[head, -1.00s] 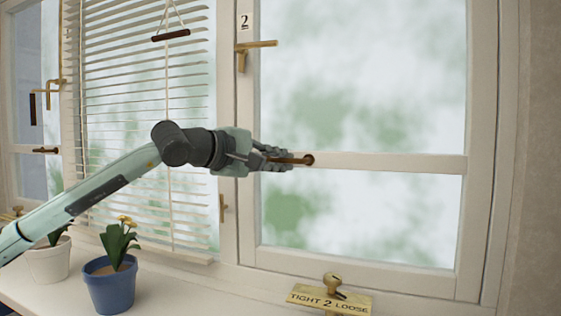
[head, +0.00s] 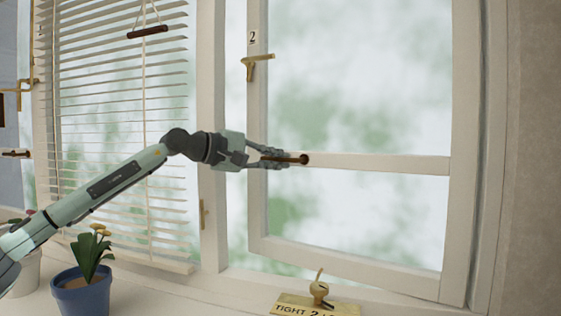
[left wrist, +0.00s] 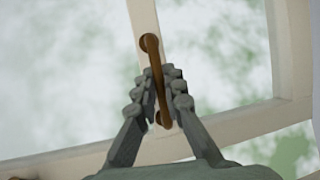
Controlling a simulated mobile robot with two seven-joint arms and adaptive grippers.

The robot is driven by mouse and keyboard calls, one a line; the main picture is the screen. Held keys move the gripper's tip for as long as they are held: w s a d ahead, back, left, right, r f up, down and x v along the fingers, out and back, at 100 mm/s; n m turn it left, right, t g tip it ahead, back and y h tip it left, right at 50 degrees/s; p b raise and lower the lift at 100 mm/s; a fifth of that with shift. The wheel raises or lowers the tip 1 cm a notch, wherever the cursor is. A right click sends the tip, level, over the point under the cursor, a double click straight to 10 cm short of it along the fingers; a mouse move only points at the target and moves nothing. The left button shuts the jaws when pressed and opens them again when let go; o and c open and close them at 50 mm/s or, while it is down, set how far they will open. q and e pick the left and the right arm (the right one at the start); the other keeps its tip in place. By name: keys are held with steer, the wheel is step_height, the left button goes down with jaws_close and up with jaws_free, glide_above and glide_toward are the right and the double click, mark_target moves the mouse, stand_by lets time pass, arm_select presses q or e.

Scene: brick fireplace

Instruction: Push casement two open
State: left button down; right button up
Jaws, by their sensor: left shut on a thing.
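Casement two (head: 257,205), a white-framed window sash marked "2", stands ajar. A strip of the outside shows between its left and bottom edges and the fixed frame. Its brown bar handle (head: 303,159) is on the middle crossbar. My left gripper (head: 280,160) is shut on this handle. In the left wrist view the fingers (left wrist: 158,88) sit on both sides of the brown bar (left wrist: 152,48). My right gripper is not in view.
A brass lever (head: 258,62) is on the casement's upper left. A brass stay knob (head: 319,290) stands on the sill by a "TIGHT 2" plate (head: 290,303). A blue flowerpot (head: 84,295) and a blind (head: 115,100) are at left.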

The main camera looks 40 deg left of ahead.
arm_select(q)
steer(key=c, duration=1.9)
jaws_free()
steer(key=shift+s, duration=0.15)
steer(key=shift+s+r, duration=0.15)
steer(key=shift+s, duration=0.4)
steer(key=v, duration=1)
steer(key=shift+s+a, duration=0.3)
